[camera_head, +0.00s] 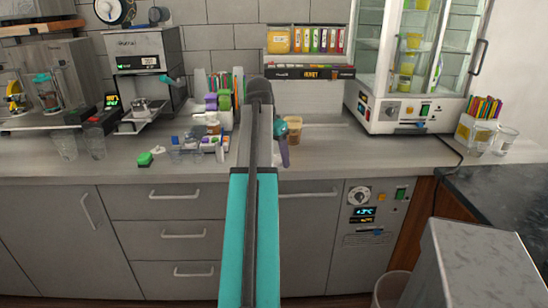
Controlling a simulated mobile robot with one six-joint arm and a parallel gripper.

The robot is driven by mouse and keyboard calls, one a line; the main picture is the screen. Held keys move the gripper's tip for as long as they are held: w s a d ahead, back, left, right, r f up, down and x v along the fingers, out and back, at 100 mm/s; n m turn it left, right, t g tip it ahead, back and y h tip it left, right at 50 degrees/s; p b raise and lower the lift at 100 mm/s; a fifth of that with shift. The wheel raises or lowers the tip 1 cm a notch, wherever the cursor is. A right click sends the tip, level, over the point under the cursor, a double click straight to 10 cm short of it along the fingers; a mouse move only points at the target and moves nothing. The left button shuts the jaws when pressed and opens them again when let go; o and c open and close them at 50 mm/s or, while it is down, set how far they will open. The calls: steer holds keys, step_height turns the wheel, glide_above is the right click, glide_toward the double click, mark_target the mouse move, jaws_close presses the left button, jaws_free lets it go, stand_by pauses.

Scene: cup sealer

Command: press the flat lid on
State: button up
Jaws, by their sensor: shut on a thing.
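My gripper (283,150) shows only in part, as a small teal and purple shape just right of my arm. It is low over the counter, right beside a brown-filled cup (294,132). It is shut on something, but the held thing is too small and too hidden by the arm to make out. I cannot tell whether the gripper touches the cup. I cannot pick out the flat lid.
Small bottles and boxes (205,143) crowd the counter left of my arm. A coffee machine (148,65) stands further left. A glass-fronted cabinet machine (410,108) stands right, with clear cups (503,140) beyond it. The counter (345,150) right of the brown-filled cup is clear.

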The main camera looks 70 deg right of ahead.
stand_by(0.4)
steer(key=shift+w+a+f, duration=0.1)
steer(key=shift+w+a, duration=0.1)
steer(key=shift+w, duration=0.3)
steer(key=w+a+f+n+t, duration=0.15)
steer(key=w+a+n, duration=0.25)
steer(key=w+a, duration=0.6)
steer(key=w+a+f+n+t, duration=0.1)
steer(key=w+a+f+n, duration=0.25)
steer(key=w+a, duration=0.65)
steer(key=w+a+f+n+t, duration=0.15)
steer(key=w+a+n, duration=0.25)
steer(key=w+a, duration=0.55)
steer(key=w+a+f+n+y, duration=0.1)
steer(key=w+a+f+n, duration=0.1)
steer(key=a, duration=1)
steer(key=w+a+f+n+y, duration=0.1)
steer(key=w+a+n, duration=0.4)
steer(key=a, duration=0.7)
steer(key=w+a+f+n+y, duration=0.1)
steer(key=w+a+f+n, duration=0.2)
steer(key=a, duration=1)
steer(key=shift+w+f+n+t, duration=0.3)
steer(key=shift+w+n, duration=0.35)
steer(key=shift+w, duration=0.25)
steer(key=shift+s, duration=0.15)
